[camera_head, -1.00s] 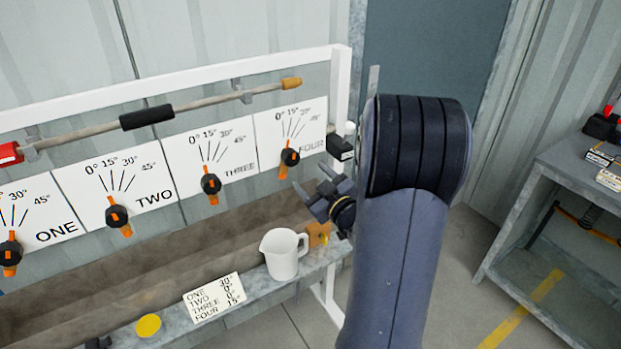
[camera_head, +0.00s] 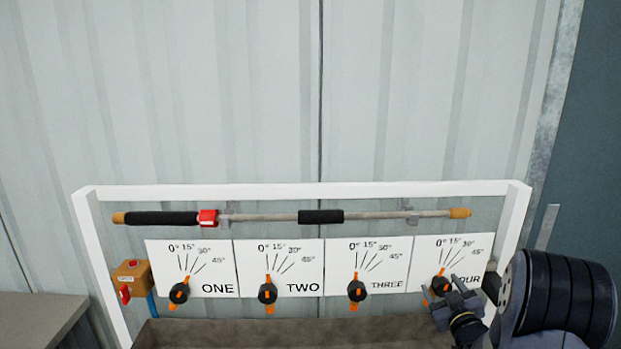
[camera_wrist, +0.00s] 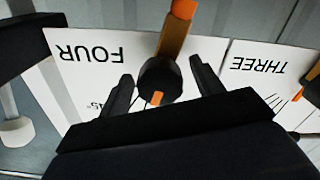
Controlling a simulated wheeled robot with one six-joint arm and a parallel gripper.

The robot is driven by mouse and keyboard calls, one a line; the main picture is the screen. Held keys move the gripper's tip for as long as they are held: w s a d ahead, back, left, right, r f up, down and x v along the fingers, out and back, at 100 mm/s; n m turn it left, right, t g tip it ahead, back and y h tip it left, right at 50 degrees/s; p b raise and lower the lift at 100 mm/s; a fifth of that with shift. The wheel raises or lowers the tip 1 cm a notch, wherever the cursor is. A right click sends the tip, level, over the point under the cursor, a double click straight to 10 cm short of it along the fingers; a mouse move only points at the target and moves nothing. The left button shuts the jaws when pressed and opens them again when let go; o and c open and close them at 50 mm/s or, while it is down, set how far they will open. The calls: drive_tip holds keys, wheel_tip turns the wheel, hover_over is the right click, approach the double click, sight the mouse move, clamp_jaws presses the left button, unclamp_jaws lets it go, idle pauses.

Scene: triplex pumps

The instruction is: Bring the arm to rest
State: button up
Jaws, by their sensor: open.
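My gripper (camera_head: 441,284) is open and empty, at the lower right of the head view in front of panel FOUR (camera_head: 470,255). The black and orange knob of panel FOUR (camera_head: 441,287) shows just behind the fingertips. In the wrist view, panel FOUR (camera_wrist: 90,50) is upside down. The knob (camera_wrist: 160,82) appears between my two spread fingers (camera_wrist: 160,75). I cannot tell how far the fingers are from it. My dark arm (camera_head: 560,300) fills the lower right corner of the head view.
Panels ONE (camera_head: 215,255), TWO (camera_head: 300,255) and THREE (camera_head: 385,250) line up to the left, each with a knob. A bar (camera_head: 270,217) runs above them inside a white frame (camera_head: 330,190). An orange box with a red switch (camera_head: 130,280) hangs at left. The wall above is clear.

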drive_tip(key=shift+m+p, duration=0.3)
drive_tip(key=shift+f+n+b, duration=0.2)
drive_tip(key=shift+n+b, duration=0.2)
drive_tip(key=shift+b, duration=0.7)
drive_tip(key=shift+s+b, duration=0.4)
drive_tip(key=shift+b, duration=0.05)
drive_tip(key=s+b, duration=0.2)
drive_tip(key=s, duration=0.8)
drive_tip(key=w+p, duration=0.1)
drive_tip(key=w, duration=0.2)
drive_tip(key=w+p, duration=0.1)
drive_tip(key=w, duration=0.3)
drive_tip(key=w+p, duration=0.1)
drive_tip(key=w, duration=0.3)
drive_tip(key=shift+r, duration=0.35)
drive_tip(key=shift+s+r+m+p, duration=0.15)
drive_tip(key=shift+m+p, duration=0.15)
drive_tip(key=shift+p, duration=0.8)
drive_tip(key=m+p, duration=0.1)
drive_tip(key=p, duration=0.3)
drive_tip(key=shift+m, duration=0.4)
